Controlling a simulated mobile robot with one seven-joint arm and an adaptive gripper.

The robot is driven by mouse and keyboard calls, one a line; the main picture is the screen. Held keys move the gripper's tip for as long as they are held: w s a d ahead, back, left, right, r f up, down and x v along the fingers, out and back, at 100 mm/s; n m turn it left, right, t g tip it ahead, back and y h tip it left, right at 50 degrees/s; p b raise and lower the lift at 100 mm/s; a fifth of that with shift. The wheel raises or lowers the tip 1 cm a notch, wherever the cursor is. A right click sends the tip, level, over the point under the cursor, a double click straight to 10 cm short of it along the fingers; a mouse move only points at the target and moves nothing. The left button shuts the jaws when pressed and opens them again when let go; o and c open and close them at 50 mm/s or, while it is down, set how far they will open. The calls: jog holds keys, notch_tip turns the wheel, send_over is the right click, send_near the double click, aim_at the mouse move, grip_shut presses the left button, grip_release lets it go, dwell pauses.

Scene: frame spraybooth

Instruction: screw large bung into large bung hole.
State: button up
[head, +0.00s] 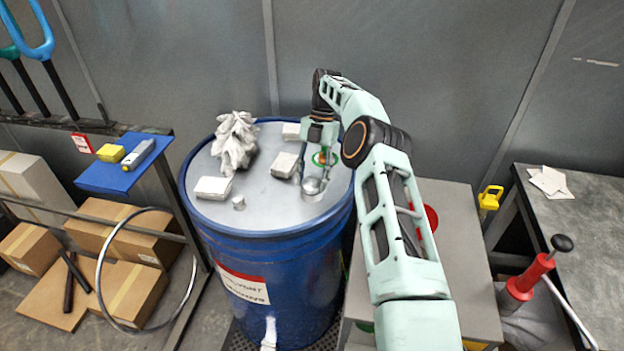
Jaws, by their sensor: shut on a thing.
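My gripper (318,160) points down over the right part of the top of the blue drum (290,285). It is shut on a round silver-grey piece, which looks like the large bung (313,186), at or just above the grey drum lid (262,205). The large bung hole is not clearly visible; the bung and gripper cover that area, so I cannot tell whether the bung sits in it.
On the lid are a crumpled white rag (235,142), white blocks (213,188) and a small grey cylinder (238,202). A blue shelf (115,175) stands left. A grey cabinet (462,235) and a dark table (595,225) stand right. The front of the lid is mostly clear.

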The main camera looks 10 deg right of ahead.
jog(key=o, duration=1.3)
